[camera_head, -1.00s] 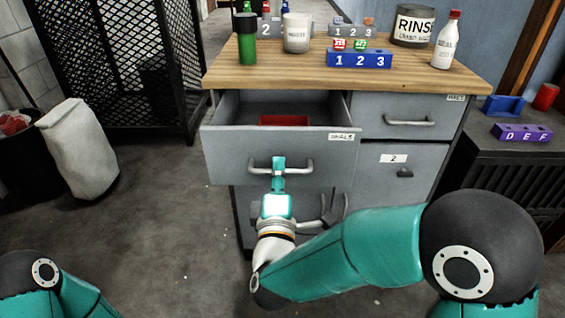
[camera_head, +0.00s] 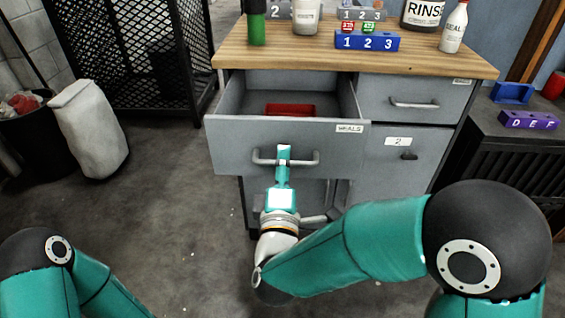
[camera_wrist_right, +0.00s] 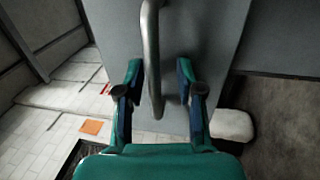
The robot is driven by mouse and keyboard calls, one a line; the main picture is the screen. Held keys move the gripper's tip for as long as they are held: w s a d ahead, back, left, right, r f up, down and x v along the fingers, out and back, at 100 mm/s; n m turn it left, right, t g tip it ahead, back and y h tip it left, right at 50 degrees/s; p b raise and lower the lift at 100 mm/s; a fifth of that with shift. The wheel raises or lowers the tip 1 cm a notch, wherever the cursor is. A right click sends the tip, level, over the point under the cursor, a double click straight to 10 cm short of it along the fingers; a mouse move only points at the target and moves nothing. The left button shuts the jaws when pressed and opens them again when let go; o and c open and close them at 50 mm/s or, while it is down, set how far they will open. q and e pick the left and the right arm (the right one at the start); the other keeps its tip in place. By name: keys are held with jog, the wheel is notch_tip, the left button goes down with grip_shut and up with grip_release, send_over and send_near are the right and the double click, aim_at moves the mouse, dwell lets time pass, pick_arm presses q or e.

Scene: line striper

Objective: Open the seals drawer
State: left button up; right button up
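The seals drawer (camera_head: 240,145) is the grey top-left drawer of the cabinet, with a "SEALS" label at the right of its front. It stands pulled well out, and its inside shows from above. Its bar handle (camera_head: 303,159) runs across the front. My right gripper (camera_head: 284,152) is at the middle of this handle. In the right wrist view, the fingers of the gripper (camera_wrist_right: 158,100) are spread, with the handle bar (camera_wrist_right: 151,50) between them and gaps showing on both sides. My left gripper is out of view; only part of the left arm shows.
A red bin (camera_head: 290,110) lies inside the drawer. The wooden top (camera_head: 300,58) carries bottles, containers and a blue numbered block (camera_head: 367,41). A closed drawer (camera_head: 385,98) and a door labelled 2 (camera_head: 400,165) are to the right. A white sack (camera_head: 90,130) stands left. Floor between is clear.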

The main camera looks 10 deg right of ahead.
jog(key=shift+r, duration=0.1)
jog(key=shift+s, duration=0.25)
jog(key=v, duration=0.7)
dwell(0.4)
